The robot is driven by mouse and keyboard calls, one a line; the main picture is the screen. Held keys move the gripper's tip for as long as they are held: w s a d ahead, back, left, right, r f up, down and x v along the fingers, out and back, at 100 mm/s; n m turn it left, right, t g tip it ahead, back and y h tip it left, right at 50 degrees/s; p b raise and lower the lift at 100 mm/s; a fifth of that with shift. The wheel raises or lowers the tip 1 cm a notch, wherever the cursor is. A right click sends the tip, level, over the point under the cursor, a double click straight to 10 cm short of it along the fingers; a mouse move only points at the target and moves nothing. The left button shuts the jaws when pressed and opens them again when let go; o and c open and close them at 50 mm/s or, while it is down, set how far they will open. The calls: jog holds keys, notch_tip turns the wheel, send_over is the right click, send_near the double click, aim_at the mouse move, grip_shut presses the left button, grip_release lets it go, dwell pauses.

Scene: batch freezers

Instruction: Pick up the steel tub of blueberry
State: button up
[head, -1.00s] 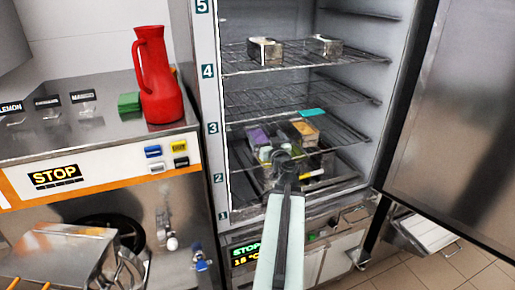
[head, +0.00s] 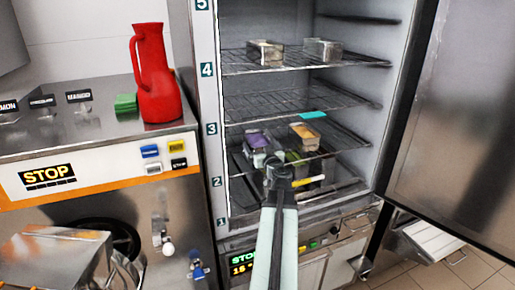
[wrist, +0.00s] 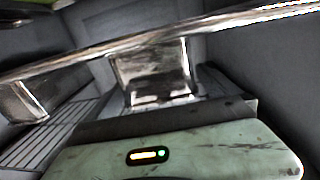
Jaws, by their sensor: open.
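A steel tub with purple contents (head: 258,142), the one that looks like blueberry, stands on the shelf by number 3 inside the open freezer, at the left. My gripper (head: 275,163) is in the freezer opening, in front of and just below this tub in the head view. It is open, with nothing seen held; its fingertips are hard to make out. In the wrist view a shiny bar (wrist: 100,62) crosses close by, with a steel tub (wrist: 155,70) behind it; I cannot tell which tub that is.
A tub with orange contents (head: 304,136) stands to the right, with a turquoise piece (head: 312,115) behind. Greenish contents (head: 296,157) show lower down. Two steel tubs (head: 265,53) (head: 322,49) stand on the upper shelf. The freezer door (head: 455,130) is open at the right.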

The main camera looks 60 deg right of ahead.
jog(key=x, duration=0.4)
jog(key=shift+w+d+f, duration=0.1)
jog(key=shift+w+d, duration=0.05)
jog(key=shift+d, duration=0.05)
jog(key=shift+a, duration=0.15)
jog(key=c, duration=1.9)
